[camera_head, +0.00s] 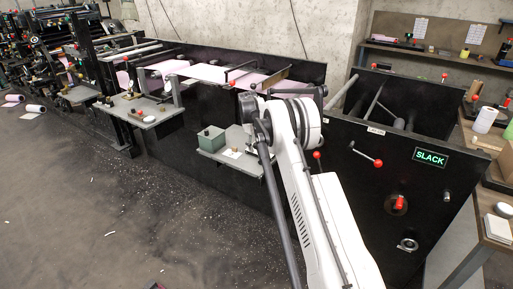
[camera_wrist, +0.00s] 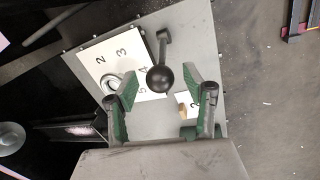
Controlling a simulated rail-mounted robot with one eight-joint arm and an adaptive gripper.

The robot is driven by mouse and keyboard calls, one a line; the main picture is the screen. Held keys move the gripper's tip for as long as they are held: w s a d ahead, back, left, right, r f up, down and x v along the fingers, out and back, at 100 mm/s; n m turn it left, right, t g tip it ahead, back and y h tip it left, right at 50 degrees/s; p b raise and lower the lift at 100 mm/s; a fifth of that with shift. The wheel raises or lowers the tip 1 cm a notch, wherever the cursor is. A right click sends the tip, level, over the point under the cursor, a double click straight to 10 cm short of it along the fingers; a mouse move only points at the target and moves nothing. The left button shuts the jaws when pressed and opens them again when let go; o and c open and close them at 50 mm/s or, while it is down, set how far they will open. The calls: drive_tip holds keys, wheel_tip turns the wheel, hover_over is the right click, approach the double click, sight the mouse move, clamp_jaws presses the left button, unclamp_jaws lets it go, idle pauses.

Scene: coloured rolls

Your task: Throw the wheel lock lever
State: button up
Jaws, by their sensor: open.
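In the wrist view, a lever with a black ball knob (camera_wrist: 160,79) stands on a grey plate (camera_wrist: 203,48). Its short dark arm runs up from the ball to a pivot near the top of the plate. My gripper (camera_wrist: 157,79) is open, with its green-padded fingers on either side of the ball and gaps showing. Whether the ball is between the pads or beyond them I cannot tell. No label names this lever. In the head view my arm hides most of the gripper, over a small grey shelf (camera_head: 246,162) on the machine's side.
A white card with numbers (camera_wrist: 121,63) and a metal ring (camera_wrist: 112,83) lie beside the lever. A grey-green box (camera_head: 211,139) stands left of the arm. The black panel at right has a red-knobbed lever (camera_head: 365,155) and a lit SLACK sign (camera_head: 430,157). Floor at left is open.

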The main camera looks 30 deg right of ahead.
drive_tip(key=shift+d+f, duration=0.15)
drive_tip(key=shift+f, duration=0.65)
drive_tip(key=shift+c, duration=0.2)
clamp_jaws()
